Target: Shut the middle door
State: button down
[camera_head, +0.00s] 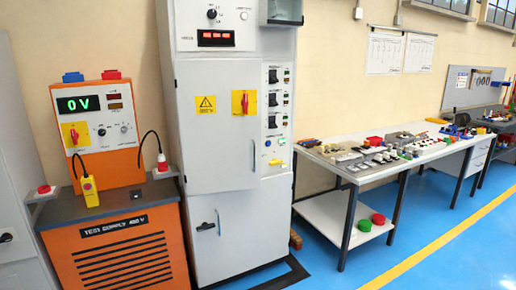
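A tall light-grey cabinet stands left of the picture's middle. Its middle door (222,130) bears a yellow warning sign (205,105) and a yellow plate with a red rotary switch (244,103). A slim handle (253,155) sits at the door's right edge. The door lies close to flat with the cabinet front; I cannot tell whether a small gap remains at its edge. Below it is a lower door (235,238) with a dark handle (206,226) on its left. My gripper is not in view.
An orange test-supply unit (120,250) with a yellow pendant (90,191) on a cable stands close left of the cabinet. A workbench (345,174) with many small parts stands at the right. The blue floor (455,262) in front of the bench is clear.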

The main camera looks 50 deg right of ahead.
aim_at(221, 144)
jog(key=u, duration=0.05)
jog(key=i, duration=1)
jog(key=z, duration=0.05)
